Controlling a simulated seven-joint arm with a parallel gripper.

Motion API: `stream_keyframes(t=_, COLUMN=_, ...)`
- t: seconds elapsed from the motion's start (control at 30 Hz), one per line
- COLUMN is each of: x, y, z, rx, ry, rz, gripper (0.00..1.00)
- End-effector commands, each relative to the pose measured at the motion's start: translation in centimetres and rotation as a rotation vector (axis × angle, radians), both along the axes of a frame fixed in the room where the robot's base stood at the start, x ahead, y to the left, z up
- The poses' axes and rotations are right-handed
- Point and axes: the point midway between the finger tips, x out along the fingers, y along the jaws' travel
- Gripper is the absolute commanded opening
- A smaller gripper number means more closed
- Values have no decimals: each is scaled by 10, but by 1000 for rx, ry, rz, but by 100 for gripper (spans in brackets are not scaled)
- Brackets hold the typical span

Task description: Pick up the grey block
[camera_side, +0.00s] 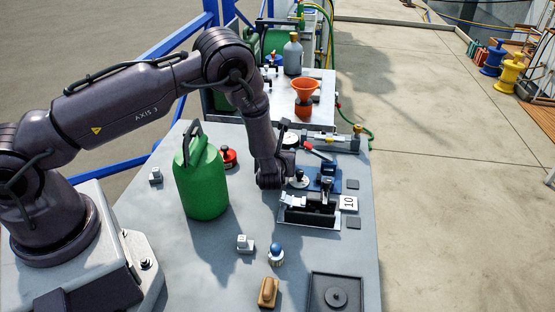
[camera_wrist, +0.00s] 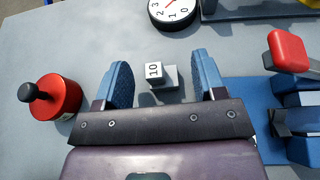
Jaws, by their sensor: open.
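A small grey block (camera_wrist: 170,78) with a white face marked 10 shows in the wrist view, on the grey bench top between my two blue finger pads. In the side view my gripper (camera_side: 270,180) points down over the middle of the bench, and I do not make out this block there.
A red knobbed canister (camera_wrist: 57,97) stands close left of my gripper. A blue fixture with a red handle (camera_wrist: 287,50) stands right, and a round gauge (camera_wrist: 173,10) lies beyond. The green jug (camera_side: 202,180) and similar small blocks (camera_side: 245,244) (camera_side: 155,175) are on the bench.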

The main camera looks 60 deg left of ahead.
Motion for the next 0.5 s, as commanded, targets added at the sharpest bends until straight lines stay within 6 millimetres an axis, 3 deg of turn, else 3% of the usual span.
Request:
stream_keyframes(t=0.2, x=14, y=17, z=-9, rx=0, ry=0, rz=1, gripper=64)
stream_keyframes(t=0.43, x=15, y=17, z=-9, rx=0, ry=1, rz=0, gripper=64)
stream_keyframes(t=0.5, x=15, y=17, z=-9, rx=1, ry=1, rz=0, gripper=48)
